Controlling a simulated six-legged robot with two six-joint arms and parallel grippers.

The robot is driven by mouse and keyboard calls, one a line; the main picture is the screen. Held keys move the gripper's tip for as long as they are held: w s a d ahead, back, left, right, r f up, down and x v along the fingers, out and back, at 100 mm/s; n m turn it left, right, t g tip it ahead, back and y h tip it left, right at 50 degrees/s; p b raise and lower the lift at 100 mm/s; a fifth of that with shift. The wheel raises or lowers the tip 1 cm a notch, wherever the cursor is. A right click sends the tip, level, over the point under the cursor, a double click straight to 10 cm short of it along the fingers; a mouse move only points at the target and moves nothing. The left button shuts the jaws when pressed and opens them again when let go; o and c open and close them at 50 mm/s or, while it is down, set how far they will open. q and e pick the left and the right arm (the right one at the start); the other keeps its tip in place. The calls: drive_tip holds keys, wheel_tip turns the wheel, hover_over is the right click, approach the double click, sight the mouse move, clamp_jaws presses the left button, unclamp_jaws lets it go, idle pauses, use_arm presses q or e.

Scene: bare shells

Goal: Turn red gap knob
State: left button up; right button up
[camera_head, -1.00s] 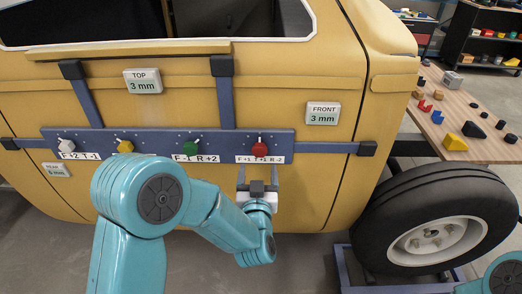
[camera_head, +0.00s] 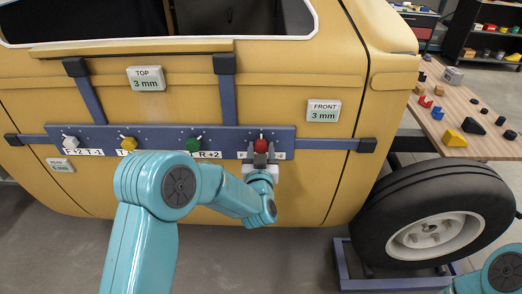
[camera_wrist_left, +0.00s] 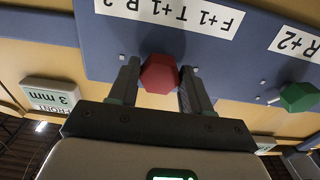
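The red knob (camera_head: 261,145) is the rightmost of the knobs on the blue bar (camera_head: 110,133) across the yellow body shell. It also shows in the left wrist view (camera_wrist_left: 158,74). My left gripper (camera_head: 260,156) is at the knob from below. In the left wrist view its two fingers (camera_wrist_left: 160,72) stand on either side of the knob, open, with narrow gaps; firm contact does not show. The red knob's label reads F+1 T+1 R-2 in the left wrist view and is partly hidden by the gripper in the head view. My right gripper is out of view.
The green knob (camera_head: 193,145), yellow knob (camera_head: 128,144) and white knob (camera_head: 70,142) sit left on the same bar. Gap displays TOP (camera_head: 146,79) and FRONT (camera_head: 323,111) both read 3 mm. A wheel (camera_head: 435,215) and a table with blocks (camera_head: 485,150) stand to the right.

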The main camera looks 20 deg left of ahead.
use_arm(q)
drive_tip(key=shift+m+b, duration=0.8)
drive_tip(key=shift+m, duration=0.2)
drive_tip(key=shift+m+b, duration=0.45)
drive_tip(key=shift+m, duration=0.25)
drive_tip(key=shift+m+b, duration=0.35)
drive_tip(key=shift+m, duration=0.85)
drive_tip(key=shift+r+m, duration=0.1)
drive_tip(key=shift+m, duration=1.4)
drive_tip(key=o, duration=1.1)
drive_tip(key=shift+c, duration=0.2)
